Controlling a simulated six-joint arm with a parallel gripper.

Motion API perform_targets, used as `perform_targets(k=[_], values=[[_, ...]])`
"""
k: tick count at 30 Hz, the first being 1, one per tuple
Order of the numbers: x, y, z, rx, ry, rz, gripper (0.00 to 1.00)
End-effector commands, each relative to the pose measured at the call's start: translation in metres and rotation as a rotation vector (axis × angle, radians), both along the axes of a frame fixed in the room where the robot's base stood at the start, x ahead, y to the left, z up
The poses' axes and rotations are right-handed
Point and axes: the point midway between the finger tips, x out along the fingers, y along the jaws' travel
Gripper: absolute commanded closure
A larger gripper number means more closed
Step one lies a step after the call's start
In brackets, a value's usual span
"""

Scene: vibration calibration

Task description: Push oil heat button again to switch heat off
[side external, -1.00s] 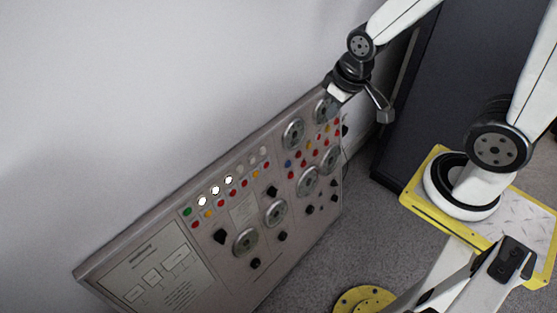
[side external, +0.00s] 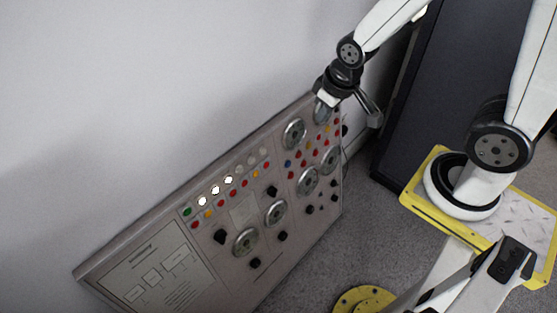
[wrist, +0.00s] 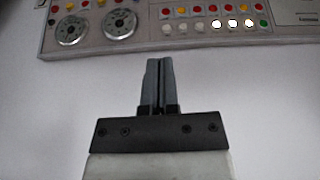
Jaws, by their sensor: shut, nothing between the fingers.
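The grey control panel (side external: 243,209) leans by the wall in the side view, with rows of coloured buttons and round white lamps. It crosses the top of the wrist view (wrist: 140,42). Three white lamps (side external: 215,190) are lit in the side view; lit lamps also show in the wrist view (wrist: 232,23). I cannot read which button is the oil heat one. My gripper (side external: 321,114) is at the panel's upper right corner in the side view. In the wrist view my gripper (wrist: 158,62) is shut and empty, its tips below the panel edge in the picture.
Round metal dials (side external: 293,134) sit on the panel's right half, with black knobs (side external: 220,237) among them. A dark cabinet (side external: 440,90) stands to the right. My arm's yellow base plate is on the grey carpet (side external: 350,255). The white wall (side external: 130,110) is bare.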

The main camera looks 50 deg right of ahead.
Motion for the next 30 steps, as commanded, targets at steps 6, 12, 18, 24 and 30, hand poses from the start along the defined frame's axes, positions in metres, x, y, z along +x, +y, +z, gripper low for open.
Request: perform_targets(k=[6,12,18,24,30], values=[[0.021,0.018,-0.023,-0.002,-0.040,0.072,1.00],[0.039,0.037,-0.047,-0.005,-0.086,0.142,1.00],[0.054,0.057,-0.073,-0.007,-0.132,0.210,1.00],[0.063,0.078,-0.100,-0.009,-0.180,0.278,1.00],[0.068,0.099,-0.129,-0.011,-0.227,0.346,1.00]])
